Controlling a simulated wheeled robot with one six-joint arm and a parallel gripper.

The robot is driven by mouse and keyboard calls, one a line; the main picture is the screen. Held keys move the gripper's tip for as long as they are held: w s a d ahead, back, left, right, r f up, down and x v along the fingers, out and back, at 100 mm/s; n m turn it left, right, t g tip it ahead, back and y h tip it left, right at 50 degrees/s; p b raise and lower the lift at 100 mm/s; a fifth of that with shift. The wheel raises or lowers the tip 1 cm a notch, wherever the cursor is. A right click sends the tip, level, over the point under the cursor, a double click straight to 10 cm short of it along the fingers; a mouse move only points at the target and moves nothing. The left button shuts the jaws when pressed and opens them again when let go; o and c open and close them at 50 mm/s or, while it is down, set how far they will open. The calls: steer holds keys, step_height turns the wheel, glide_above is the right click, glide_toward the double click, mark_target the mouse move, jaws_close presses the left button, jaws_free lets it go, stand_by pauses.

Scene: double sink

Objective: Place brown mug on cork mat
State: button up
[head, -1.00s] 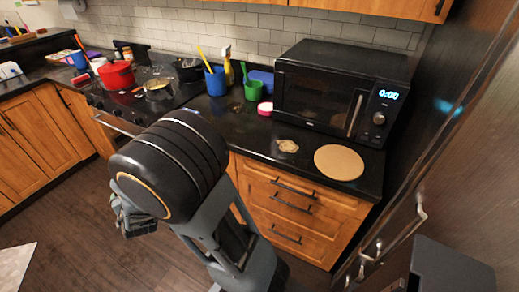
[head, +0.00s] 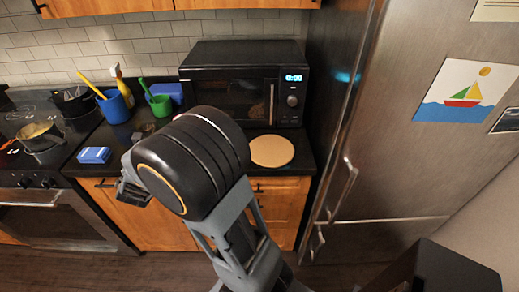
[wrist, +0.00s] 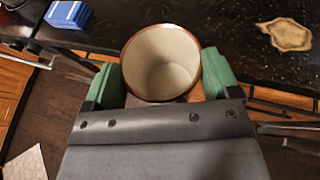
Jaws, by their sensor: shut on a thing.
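The brown mug (wrist: 160,62) shows in the wrist view with a brown rim and an empty cream inside, seen from above. My gripper (wrist: 162,80) is shut on it, with a green finger pad on each side. In the head view my gripper (head: 134,188) is at the left of my arm, in front of the counter edge, and the mug is hidden there. The round tan cork mat (head: 278,151) lies on the dark counter in front of the microwave, right of my arm. Its visible top is bare; my arm covers its left edge.
The microwave (head: 240,95) stands behind the mat and the steel fridge (head: 400,150) to its right. A blue box (head: 94,155) lies on the counter at left, near blue (head: 114,106) and green (head: 160,105) cups. A flat tan piece (wrist: 286,34) lies on the counter.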

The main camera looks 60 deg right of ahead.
steer(key=s+d+r+m+g+h, duration=0.2)
steer(key=d+r+m+g+h, duration=0.15)
steer(key=d, duration=0.35)
steer(key=s+d+r+m+g+h, duration=0.2)
steer(key=d+r+m+g, duration=0.15)
steer(key=d, duration=0.25)
steer(key=s+d+r+m+g+y, duration=0.1)
steer(key=s+d+r+m+g, duration=0.3)
steer(key=s+d+m+g, duration=0.7)
steer(key=shift+n, duration=0.4)
steer(key=s+d+f, duration=0.1)
steer(key=d+f, duration=0.3)
steer(key=s+d+f+p, duration=0.1)
steer(key=s+d+f, duration=0.1)
steer(key=d+f, duration=0.2)
steer(key=s+d+f, duration=0.2)
steer(key=d+f, duration=0.2)
steer(key=shift+s+f+p, duration=0.25)
steer(key=shift+p, duration=0.1)
steer(key=shift+a+f, duration=0.1)
